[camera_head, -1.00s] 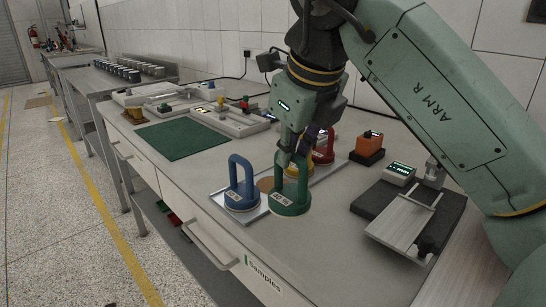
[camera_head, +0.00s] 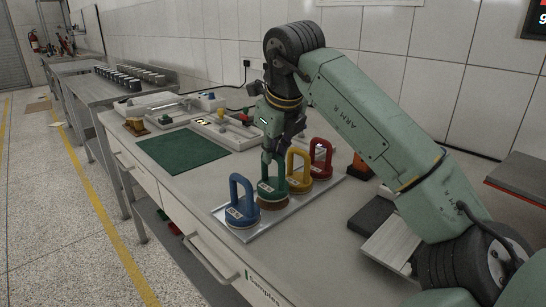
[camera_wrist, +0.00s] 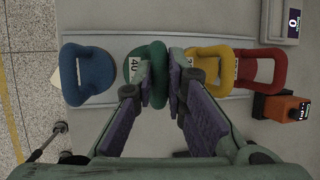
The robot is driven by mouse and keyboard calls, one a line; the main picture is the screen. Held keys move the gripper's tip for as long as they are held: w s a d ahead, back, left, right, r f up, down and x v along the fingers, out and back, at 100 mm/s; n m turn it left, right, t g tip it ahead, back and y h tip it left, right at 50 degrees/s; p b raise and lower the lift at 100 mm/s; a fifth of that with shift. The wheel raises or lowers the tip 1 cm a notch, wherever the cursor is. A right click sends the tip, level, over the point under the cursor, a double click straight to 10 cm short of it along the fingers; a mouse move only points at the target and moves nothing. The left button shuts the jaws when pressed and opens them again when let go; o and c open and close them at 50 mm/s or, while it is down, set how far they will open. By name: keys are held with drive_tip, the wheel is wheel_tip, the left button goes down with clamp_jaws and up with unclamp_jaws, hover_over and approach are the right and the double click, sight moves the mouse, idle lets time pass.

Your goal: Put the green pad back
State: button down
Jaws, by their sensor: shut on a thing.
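The green pad (camera_head: 271,187) has a round base and an upright loop handle. It stands in the row on the grey tray (camera_head: 262,228), between the blue pad (camera_head: 241,206) and the yellow pad (camera_head: 298,168). A brown disc (camera_head: 273,204) shows under its base; I cannot tell whether they touch. My gripper (camera_head: 270,155) is above the green pad and shut on its handle. In the wrist view the green handle (camera_wrist: 155,75) is between my fingers (camera_wrist: 160,85). The fingers hide part of the handle.
The red pad (camera_head: 321,158) stands at the right end of the tray. An orange device (camera_head: 358,168) is right of it. A dark device with a plate (camera_head: 372,215) stands on the right.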

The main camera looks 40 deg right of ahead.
drive_tip(key=shift+f, duration=0.9)
drive_tip(key=shift+f, duration=0.2)
drive_tip(key=c, duration=1.6)
unclamp_jaws()
drive_tip(key=v, duration=1.2)
drive_tip(key=shift+r, duration=0.1)
